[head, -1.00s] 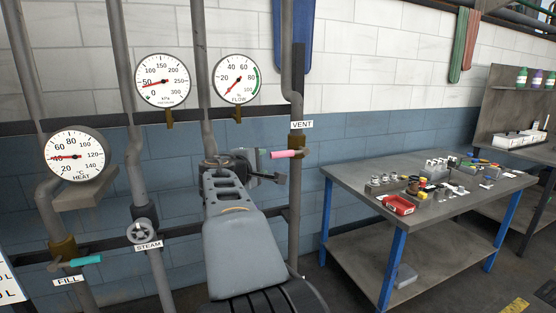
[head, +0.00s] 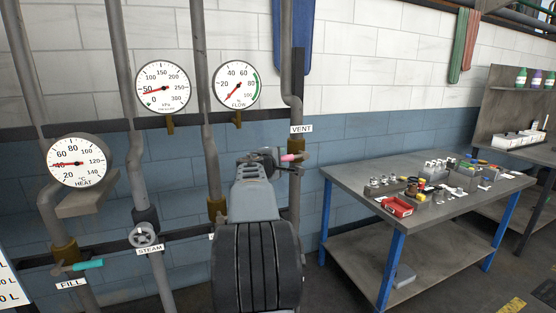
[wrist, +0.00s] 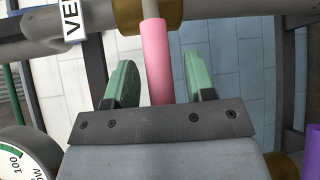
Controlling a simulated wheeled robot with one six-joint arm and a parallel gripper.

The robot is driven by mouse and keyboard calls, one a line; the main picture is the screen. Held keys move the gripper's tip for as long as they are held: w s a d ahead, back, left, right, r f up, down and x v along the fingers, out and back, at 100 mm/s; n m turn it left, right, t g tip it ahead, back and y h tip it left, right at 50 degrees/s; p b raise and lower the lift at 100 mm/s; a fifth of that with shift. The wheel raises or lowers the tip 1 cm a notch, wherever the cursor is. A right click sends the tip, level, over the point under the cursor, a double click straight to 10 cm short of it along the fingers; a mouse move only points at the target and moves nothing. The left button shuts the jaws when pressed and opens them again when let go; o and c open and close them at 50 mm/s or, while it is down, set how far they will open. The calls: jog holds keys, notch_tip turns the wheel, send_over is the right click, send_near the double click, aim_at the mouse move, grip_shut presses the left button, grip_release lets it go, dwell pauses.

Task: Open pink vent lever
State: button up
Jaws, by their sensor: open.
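The pink vent lever (head: 293,157) sticks out sideways to the left from a brass valve (head: 298,146) on the right-hand pipe, under the VENT label (head: 301,128). My gripper (head: 287,163) is at the lever in the head view, and my arm hides part of the pipe behind it. In the wrist view the lever (wrist: 157,60) runs between the two green finger pads of my gripper (wrist: 157,82). The jaws are open, with a gap showing on each side of the lever. The lever's near end is hidden behind the gripper's dark front plate.
Pipes, a FLOW gauge (head: 237,84), a pressure gauge (head: 162,87) and a STEAM handwheel (head: 144,236) lie to the left. A teal FILL lever (head: 87,264) is at lower left. A workbench (head: 350,180) with small parts stands at right.

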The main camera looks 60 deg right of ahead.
grip_shut()
dwell(0.5)
